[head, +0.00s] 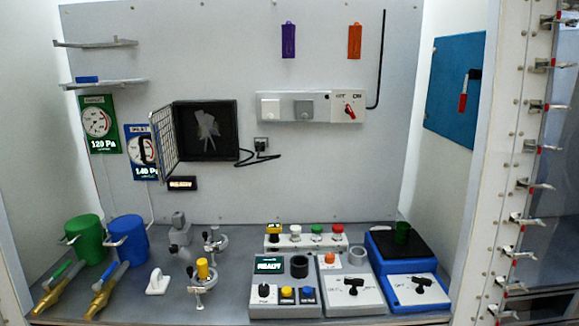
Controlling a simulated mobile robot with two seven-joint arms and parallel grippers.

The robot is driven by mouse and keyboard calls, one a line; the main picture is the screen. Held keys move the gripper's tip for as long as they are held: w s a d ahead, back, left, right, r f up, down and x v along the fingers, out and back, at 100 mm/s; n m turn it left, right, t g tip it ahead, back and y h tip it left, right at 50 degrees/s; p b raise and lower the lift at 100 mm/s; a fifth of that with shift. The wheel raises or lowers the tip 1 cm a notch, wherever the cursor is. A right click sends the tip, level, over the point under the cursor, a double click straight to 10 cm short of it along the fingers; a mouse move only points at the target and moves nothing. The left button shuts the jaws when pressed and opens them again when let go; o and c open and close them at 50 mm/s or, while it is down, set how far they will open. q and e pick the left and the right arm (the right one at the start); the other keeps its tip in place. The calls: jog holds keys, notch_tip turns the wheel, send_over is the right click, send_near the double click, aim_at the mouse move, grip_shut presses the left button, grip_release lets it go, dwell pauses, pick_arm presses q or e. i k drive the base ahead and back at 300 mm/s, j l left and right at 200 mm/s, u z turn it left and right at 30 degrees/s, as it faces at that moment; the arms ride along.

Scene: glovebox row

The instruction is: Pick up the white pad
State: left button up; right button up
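No loose white pad shows plainly. A white square (270,109) sits at the left of the long grey wall panel (323,120), beside a grey square (304,109); I cannot tell whether it is the pad. A small white piece with a rounded upright part (158,282) stands on the bench at the front left. Neither of my grippers is in the head view.
Green (84,236) and blue (128,238) canisters stand on the left of the bench (220,295). Clamp stands are right of them; control boxes (350,293) and a blue scale-like unit (397,246) fill the right. A meshed door (164,145) hangs open. Latches line the right frame.

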aim_at(158, 284)
jog(key=j+z, duration=0.2)
jog(key=j, duration=1.15)
jog(key=j+z, duration=0.25)
jog(key=j, duration=1.1)
